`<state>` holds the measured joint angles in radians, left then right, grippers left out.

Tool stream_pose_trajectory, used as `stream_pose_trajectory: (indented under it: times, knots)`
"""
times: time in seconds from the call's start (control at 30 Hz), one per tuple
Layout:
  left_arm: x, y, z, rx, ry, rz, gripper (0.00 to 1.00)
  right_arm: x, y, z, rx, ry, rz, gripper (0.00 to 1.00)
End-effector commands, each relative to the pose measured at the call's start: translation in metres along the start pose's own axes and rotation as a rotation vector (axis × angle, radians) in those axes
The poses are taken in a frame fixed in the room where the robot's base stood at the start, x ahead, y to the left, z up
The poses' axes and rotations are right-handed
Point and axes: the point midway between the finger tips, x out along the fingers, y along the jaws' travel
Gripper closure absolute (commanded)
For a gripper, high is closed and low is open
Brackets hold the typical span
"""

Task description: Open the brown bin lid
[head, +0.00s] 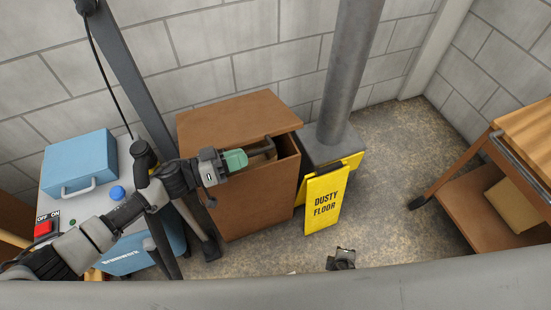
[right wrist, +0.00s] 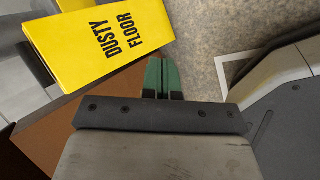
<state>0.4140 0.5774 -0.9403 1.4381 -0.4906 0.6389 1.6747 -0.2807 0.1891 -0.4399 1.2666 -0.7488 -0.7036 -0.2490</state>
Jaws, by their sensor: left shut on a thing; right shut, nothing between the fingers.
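The brown bin (head: 245,205) stands against the wall in the head view. Its brown lid (head: 235,115) is raised a little at the right, where a dark gap shows under its edge. My left gripper (head: 247,158) is at the lid's front edge, shut on the lid's handle (head: 267,146); the exact contact is partly hidden by the fingers. In the right wrist view, my right gripper (right wrist: 163,78) is shut and empty, its green fingers together over the floor. Part of the bin (right wrist: 50,145) shows at the lower left there.
A yellow "Dusty Floor" sign (head: 323,203) stands right of the bin, by a grey post (head: 350,70). A blue box (head: 78,163) is on a machine at the left. A wooden cart (head: 500,205) stands at the right. Floor between sign and cart is clear.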

Motion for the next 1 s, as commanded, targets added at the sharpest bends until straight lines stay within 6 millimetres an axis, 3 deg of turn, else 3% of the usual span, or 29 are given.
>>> stream_pose_trajectory:
  times: [0.1, 0.27, 0.5, 0.8, 1.0]
  knots:
    - [0.0, -0.001, -0.001, 0.0, 0.002, -0.002, 1.0, -0.009, 0.039, -0.015, -0.269, -0.004, 0.179, 1.0]
    - [0.0, -0.001, -0.001, 0.0, 0.002, -0.002, 1.0, -0.032, 0.086, -0.041, -0.611, -0.037, 0.441, 1.0]
    - [0.0, -0.001, -0.001, 0.0, 0.001, -0.002, 1.0, -0.089, 0.138, -0.09, -1.059, -0.144, 0.876, 1.0]
    - [0.0, -0.001, -0.001, 0.0, 0.001, -0.002, 1.0, -0.163, 0.155, -0.137, -1.386, -0.316, 1.34, 1.0]
    - [0.0, -0.001, -0.001, 0.0, 0.001, -0.002, 1.0, -0.182, 0.155, -0.148, -1.447, -0.373, 1.46, 1.0]
